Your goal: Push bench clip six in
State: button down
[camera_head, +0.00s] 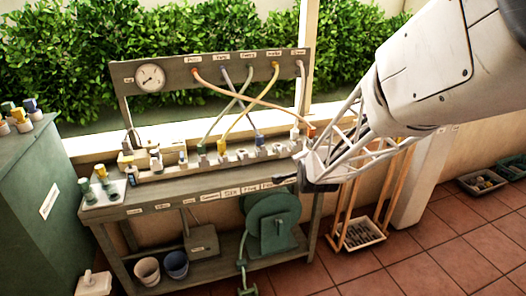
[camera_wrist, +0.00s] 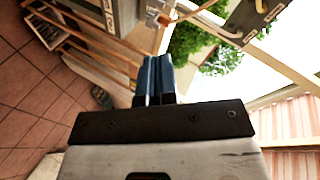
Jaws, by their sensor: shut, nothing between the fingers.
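The grey bench (camera_head: 180,187) carries a pale rail (camera_head: 180,170) with a row of small fittings along its back. Several coloured hoses hang from the upper panel (camera_head: 215,68) to this row. My gripper (camera_head: 284,181) is at the bench's right end, by the front edge, right of most of the row. In the wrist view its two blue fingers (camera_wrist: 157,78) are shut together with nothing between them. The arm's white lattice hides part of the bench's right end.
A round gauge (camera_head: 150,78) sits on the panel's left. A green reel (camera_head: 272,225) and buckets (camera_head: 147,271) are below. A wooden rack (camera_head: 375,195) stands right of the bench.

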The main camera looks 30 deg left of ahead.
aim_at(225, 159)
jog(key=s+a+f+m+y, duration=0.1)
jog(key=a+f, duration=0.3)
jog(key=a, duration=0.4)
jog(key=s+a+f+m+t+y, duration=0.1)
jog(key=s+a+f+y, duration=0.1)
jog(key=a+f, duration=0.3)
jog(key=s+a+f+y, duration=0.1)
jog(key=a+f, duration=0.3)
jog(key=a, duration=0.7)
jog(key=shift+s+a+f+m+t+y, duration=0.3)
jog(key=shift+m+y, duration=0.1)
jog(key=shift+y, duration=0.5)
jog(key=shift+w, duration=0.2)
jog(key=shift+x, duration=6.7)
jog(key=shift+a, duration=0.1)
jog(key=shift+x, duration=2.15)
